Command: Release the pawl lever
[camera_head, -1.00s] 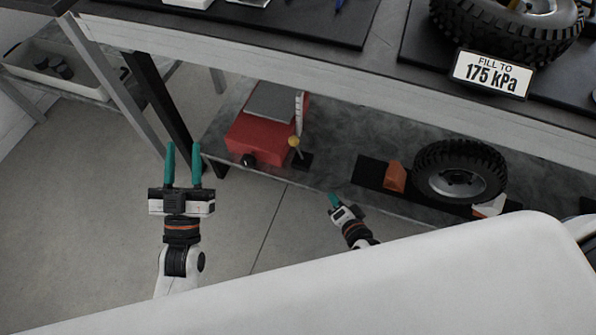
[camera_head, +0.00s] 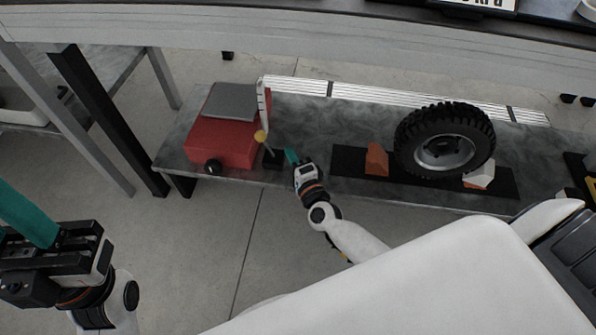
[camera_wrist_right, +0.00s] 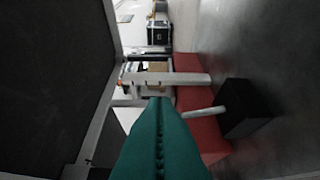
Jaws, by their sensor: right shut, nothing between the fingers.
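My left gripper (camera_head: 28,215) is at the left edge, partly cut off, away from the shelf.
A pale slotted upright (camera_head: 262,100) stands behind the lever. A worktop (camera_head: 200,42) overhangs behind. Floor in front is clear.

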